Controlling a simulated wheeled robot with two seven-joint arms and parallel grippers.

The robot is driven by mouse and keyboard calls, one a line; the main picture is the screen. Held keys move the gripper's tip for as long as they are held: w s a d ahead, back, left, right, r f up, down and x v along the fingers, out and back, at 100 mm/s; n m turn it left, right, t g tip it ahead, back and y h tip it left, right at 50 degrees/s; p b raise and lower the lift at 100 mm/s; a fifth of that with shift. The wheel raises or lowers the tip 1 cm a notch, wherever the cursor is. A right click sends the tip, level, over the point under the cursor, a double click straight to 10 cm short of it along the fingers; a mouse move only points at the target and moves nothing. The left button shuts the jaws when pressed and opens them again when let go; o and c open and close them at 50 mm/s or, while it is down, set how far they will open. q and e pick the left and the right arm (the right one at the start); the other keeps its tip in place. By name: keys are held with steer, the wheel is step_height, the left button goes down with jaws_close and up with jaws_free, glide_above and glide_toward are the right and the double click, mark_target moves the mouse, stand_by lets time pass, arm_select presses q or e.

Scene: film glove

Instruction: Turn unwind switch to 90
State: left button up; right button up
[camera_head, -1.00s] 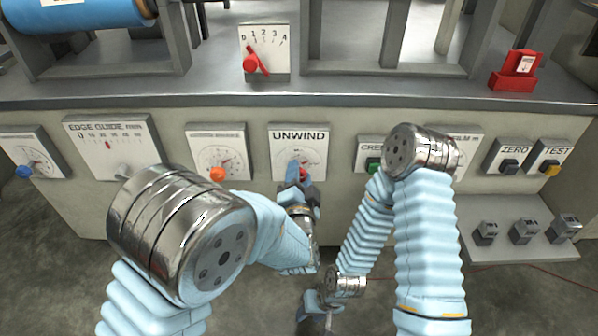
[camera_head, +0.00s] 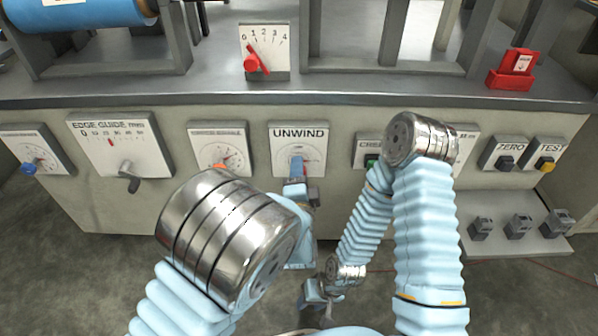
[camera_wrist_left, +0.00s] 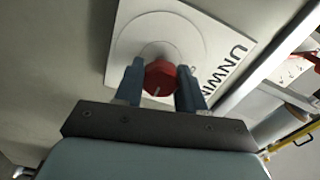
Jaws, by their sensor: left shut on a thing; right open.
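The unwind switch is a white plate labelled UNWIND (camera_head: 299,133) on the machine's front panel. Its red knob (camera_wrist_left: 160,78) shows in the left wrist view, with a pale mark on its face. My left gripper (camera_head: 297,168) is in front of this plate, and its two blue fingers sit on either side of the red knob, shut on it. The left gripper also shows in the left wrist view (camera_wrist_left: 161,84). In the head view the fingers hide the knob and part of the dial, so I cannot read its setting. My right gripper (camera_head: 318,296) hangs low, open and empty, away from the panel.
An edge guide dial (camera_head: 122,143) and an orange-knobbed dial (camera_head: 221,146) are left of the switch. A green button (camera_head: 371,161) is at the right, partly behind my right arm. Black zero (camera_head: 505,163) and yellow test (camera_head: 546,164) buttons are farther right. A shelf (camera_head: 515,242) juts out below.

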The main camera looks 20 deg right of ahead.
arm_select(q)
steer(key=o, duration=1.1)
steer(key=shift+c, duration=0.2)
steer(key=v, duration=1.3)
steer(key=shift+s, duration=0.4)
steer(key=shift+a, duration=0.1)
